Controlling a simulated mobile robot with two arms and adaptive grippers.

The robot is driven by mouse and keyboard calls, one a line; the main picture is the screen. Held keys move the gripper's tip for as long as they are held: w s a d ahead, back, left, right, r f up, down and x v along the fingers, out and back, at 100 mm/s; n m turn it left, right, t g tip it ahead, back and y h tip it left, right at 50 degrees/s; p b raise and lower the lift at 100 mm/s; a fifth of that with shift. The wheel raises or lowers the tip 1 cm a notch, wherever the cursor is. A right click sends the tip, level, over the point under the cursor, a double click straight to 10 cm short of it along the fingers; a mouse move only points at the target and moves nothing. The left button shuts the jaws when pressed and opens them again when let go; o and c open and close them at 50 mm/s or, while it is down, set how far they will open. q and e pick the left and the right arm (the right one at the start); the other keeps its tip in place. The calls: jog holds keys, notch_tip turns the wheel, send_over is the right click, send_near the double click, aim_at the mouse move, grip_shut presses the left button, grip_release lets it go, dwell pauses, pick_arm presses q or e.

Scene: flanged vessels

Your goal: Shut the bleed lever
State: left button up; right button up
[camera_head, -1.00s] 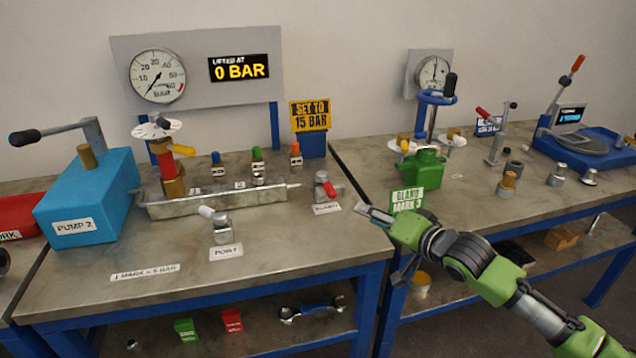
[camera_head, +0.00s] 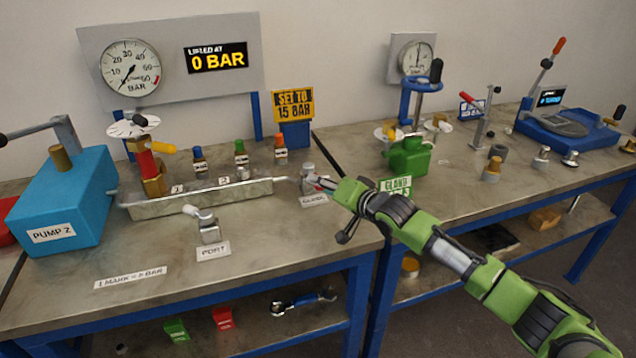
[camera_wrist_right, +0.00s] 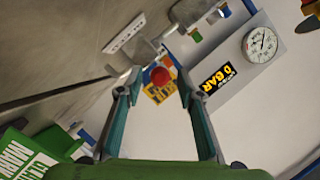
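The bleed lever, a small metal fitting (camera_head: 308,178) with a red-tipped handle, stands at the right end of the grey manifold (camera_head: 215,197). In the head view my right gripper (camera_head: 322,183) reaches it from the right and hides most of the handle. In the right wrist view the red tip (camera_wrist_right: 160,77) shows between the two fingers of my right gripper (camera_wrist_right: 158,84), which are apart. I cannot tell whether either finger touches it. A small white label (camera_head: 314,201) lies in front of the fitting. My left gripper is not in view.
A white-tipped port lever (camera_head: 209,228) stands in front of the manifold. A yellow sign (camera_head: 293,105) on a blue block stands behind. A green vessel (camera_head: 408,157) and a gland sign (camera_head: 396,185) are close to my right arm. The gauge display (camera_head: 218,59) reads 0 BAR.

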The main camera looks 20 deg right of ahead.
jog(key=shift+w+a+f, duration=0.15)
jog(key=shift+w, duration=0.35)
jog(key=shift+w+a+f, duration=0.2)
jog(key=shift+w, duration=0.4)
grip_shut()
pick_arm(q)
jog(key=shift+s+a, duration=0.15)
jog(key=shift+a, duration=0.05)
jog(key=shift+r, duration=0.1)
